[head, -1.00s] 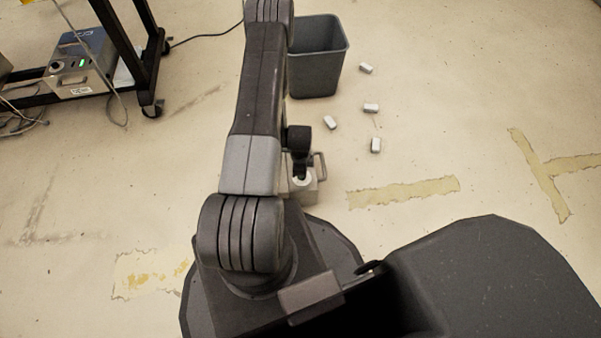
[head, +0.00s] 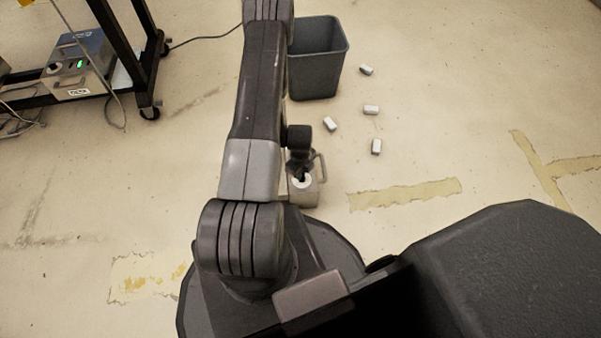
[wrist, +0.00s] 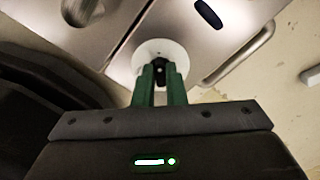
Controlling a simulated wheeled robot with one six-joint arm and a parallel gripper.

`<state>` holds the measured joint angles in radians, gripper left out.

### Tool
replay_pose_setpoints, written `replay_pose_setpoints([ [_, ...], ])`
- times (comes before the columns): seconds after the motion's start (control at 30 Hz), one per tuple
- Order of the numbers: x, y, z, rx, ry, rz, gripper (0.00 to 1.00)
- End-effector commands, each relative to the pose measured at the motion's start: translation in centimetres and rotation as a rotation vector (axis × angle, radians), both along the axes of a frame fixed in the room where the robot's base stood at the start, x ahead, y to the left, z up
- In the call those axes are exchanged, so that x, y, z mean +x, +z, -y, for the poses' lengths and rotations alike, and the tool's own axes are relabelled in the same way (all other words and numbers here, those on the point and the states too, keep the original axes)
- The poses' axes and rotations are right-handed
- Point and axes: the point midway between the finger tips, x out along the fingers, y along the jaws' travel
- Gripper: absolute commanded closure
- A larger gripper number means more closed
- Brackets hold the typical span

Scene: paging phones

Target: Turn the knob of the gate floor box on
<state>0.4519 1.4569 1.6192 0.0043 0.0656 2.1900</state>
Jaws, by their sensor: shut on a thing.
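The floor box (head: 309,196) is a small pale metal box with a side handle, on the floor just in front of my base and partly hidden by my arm. Its white round dial plate (head: 302,181) faces up. In the wrist view the box (wrist: 118,18) fills the top, with the white plate (wrist: 178,50) and a dark oval (wrist: 208,13) that shows no light. My gripper (wrist: 160,72) has its green fingers shut on the small dark knob (wrist: 158,66) at the plate's middle. The fingers hide most of the knob, so its angle is hard to read.
A similar box (head: 82,65) with a lit green light sits on a dark rack (head: 150,60) at the upper left. A grey bin (head: 318,75) stands beyond the floor box. Several small white blocks (head: 371,110) lie right of it. Floor at right is mostly clear.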

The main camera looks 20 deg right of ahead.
Motion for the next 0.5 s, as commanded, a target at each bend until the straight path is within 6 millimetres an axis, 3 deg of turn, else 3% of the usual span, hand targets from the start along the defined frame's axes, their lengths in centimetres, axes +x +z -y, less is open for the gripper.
replay_pose_setpoints([
  [0.43,0.01,0.03,0.00,0.000,-0.012,0.000,1.00],
  [0.5,0.01,0.03,0.00,0.000,-0.012,0.000,0.79],
])
